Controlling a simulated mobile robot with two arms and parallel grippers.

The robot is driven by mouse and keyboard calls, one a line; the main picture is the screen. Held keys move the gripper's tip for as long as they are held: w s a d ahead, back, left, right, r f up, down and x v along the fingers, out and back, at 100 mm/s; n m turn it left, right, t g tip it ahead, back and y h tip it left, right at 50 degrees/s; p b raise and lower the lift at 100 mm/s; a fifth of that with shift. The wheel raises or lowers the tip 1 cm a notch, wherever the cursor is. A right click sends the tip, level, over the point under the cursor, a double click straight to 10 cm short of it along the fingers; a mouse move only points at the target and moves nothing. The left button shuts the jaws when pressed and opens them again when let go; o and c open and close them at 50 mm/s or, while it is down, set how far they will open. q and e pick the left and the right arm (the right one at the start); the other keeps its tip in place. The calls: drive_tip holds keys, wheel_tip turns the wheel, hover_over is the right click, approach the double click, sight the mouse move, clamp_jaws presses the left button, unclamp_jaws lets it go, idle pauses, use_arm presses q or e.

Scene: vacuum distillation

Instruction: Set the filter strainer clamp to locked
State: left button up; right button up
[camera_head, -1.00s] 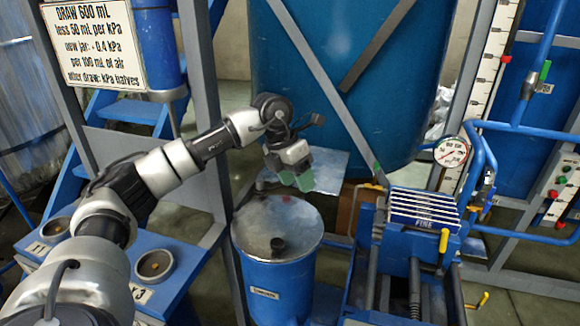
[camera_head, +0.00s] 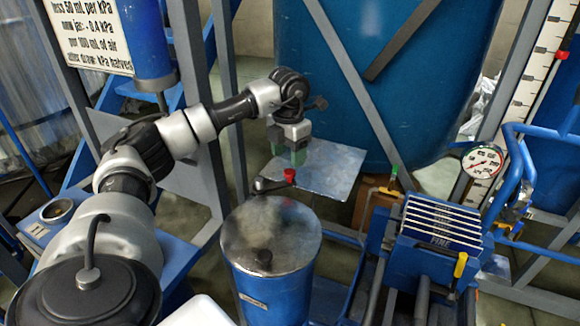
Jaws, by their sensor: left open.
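A blue drum (camera_head: 285,290) with a shiny metal lid (camera_head: 272,222) stands at the lower middle. A small dark lever (camera_head: 266,185) with a red knob (camera_head: 290,175) sits at the lid's far edge, and the knob points right. It looks like the strainer clamp, but the drum's label is too small to read. My left gripper (camera_head: 298,157) is open and empty. Its green fingers point down, in the picture just above the red knob and apart from it. My right gripper is not in view.
A flat metal plate (camera_head: 320,170) lies behind the drum. A blue rack marked FINE (camera_head: 440,225) with a yellow handle (camera_head: 461,264) stands to the right, with a round gauge (camera_head: 482,160) beyond it. A large blue tank (camera_head: 420,85) fills the back.

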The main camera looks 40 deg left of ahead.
sight(289, 171)
use_arm(q)
wheel_tip(289, 171, down, 4)
drive_tip(key=shift+w+f, duration=0.1)
drive_tip(key=shift+w, duration=0.05)
drive_tip(key=shift+f, duration=0.45)
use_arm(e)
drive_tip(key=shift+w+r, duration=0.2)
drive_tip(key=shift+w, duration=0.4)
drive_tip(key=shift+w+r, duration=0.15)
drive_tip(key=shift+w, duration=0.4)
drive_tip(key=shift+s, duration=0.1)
use_arm(q)
drive_tip(key=c, duration=0.5)
clamp_jaws()
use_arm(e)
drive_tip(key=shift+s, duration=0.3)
